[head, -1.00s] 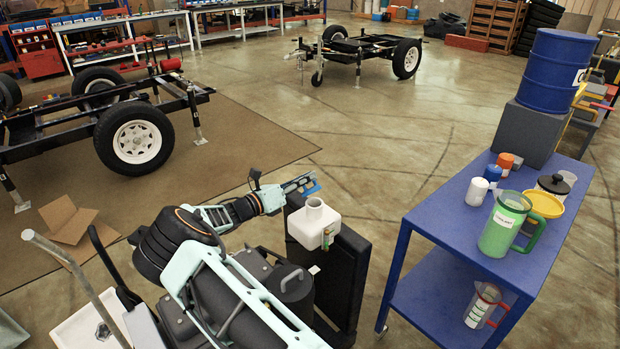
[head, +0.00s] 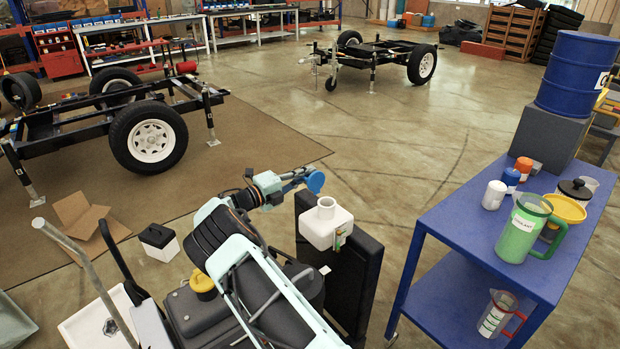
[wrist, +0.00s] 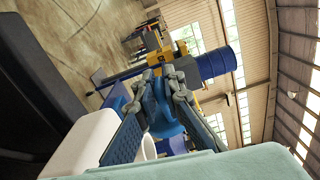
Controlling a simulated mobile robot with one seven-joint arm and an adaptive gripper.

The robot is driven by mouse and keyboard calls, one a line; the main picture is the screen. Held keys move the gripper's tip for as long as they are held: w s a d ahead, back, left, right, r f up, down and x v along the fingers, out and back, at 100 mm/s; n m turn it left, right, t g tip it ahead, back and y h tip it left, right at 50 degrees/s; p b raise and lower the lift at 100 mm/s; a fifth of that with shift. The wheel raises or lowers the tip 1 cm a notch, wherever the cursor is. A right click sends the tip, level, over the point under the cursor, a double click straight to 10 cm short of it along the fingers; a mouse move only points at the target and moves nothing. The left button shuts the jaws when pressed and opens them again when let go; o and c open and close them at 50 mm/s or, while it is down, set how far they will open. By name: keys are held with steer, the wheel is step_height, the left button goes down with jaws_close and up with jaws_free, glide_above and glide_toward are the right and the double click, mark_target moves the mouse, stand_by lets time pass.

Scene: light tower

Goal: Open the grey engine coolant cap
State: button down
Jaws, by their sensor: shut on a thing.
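My gripper (head: 302,178) is shut on a round blue cap (head: 316,182), held in the air just above and left of the white reservoir (head: 322,235). In the wrist view, the blue cap (wrist: 164,118) sits between the fingers (wrist: 160,95). The reservoir's neck (head: 326,207) is uncovered and open at the top. The reservoir also shows at the lower left of the wrist view (wrist: 85,143). I cannot pick out a grey coolant cap. My arm hides part of the dark grey engine (head: 195,316), which carries a yellow cap (head: 203,285).
A black radiator panel (head: 358,275) stands beside the reservoir. At right, a blue table (head: 460,215) holds a green coolant jug (head: 520,232), a yellow funnel (head: 568,207) and small bottles. Open floor lies between the radiator and table.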

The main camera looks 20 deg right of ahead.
steer(key=shift+w+a+f+n+b, duration=0.25)
steer(key=shift+f+n+b, duration=0.2)
steer(key=shift+n, duration=0.25)
steer(key=shift+w+a+f+n+b, duration=0.1)
steer(key=shift+w+f+n+b, duration=0.2)
steer(key=shift+n, duration=0.4)
steer(key=shift+s+f, duration=0.1)
steer(key=shift+f, duration=0.15)
steer(key=c, duration=2.1)
jaws_free()
steer(key=shift+r, duration=0.1)
steer(key=v, duration=1.2)
